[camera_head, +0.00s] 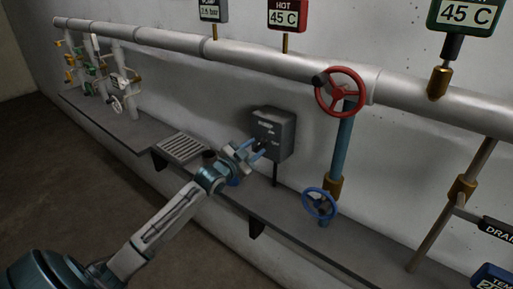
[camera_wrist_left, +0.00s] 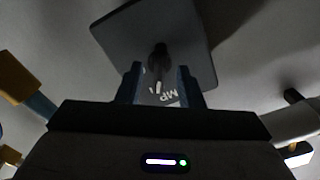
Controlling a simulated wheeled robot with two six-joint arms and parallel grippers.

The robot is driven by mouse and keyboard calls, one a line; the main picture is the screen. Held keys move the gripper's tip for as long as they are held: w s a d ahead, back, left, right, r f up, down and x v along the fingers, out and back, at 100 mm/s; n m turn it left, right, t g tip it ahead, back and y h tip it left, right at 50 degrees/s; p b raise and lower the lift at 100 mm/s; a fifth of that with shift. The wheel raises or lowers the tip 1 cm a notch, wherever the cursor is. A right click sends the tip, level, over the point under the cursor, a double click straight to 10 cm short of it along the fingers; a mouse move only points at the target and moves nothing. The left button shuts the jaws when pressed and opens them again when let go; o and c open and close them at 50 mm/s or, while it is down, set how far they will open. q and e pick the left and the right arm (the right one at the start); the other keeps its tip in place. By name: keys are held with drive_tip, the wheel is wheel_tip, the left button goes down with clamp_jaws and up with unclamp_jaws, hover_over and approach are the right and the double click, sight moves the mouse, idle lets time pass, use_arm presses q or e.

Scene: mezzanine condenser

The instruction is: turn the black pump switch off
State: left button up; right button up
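A dark grey switch box (camera_head: 282,128) is on the wall in the middle of the head view. It also fills the upper middle of the left wrist view (camera_wrist_left: 188,35). Its small black switch knob (camera_wrist_left: 160,55) with a pale pointer mark shows in the left wrist view, with part of a white label below. My left gripper (camera_head: 255,151) is in front of the box's lower part. In the left wrist view its two blue fingers (camera_wrist_left: 162,86) stand apart, with the knob between or just beyond their tips. Contact cannot be told. My right gripper is not in view.
A red valve wheel (camera_head: 341,91) and a blue valve wheel (camera_head: 319,204) are right of the box. A thick pale pipe (camera_head: 240,53) runs above. A grey ledge (camera_head: 275,222) lies below, with a grate (camera_head: 181,147) left of my gripper.

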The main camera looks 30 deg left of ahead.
use_arm(q)
drive_tip(key=shift+w, duration=0.7)
clamp_jaws()
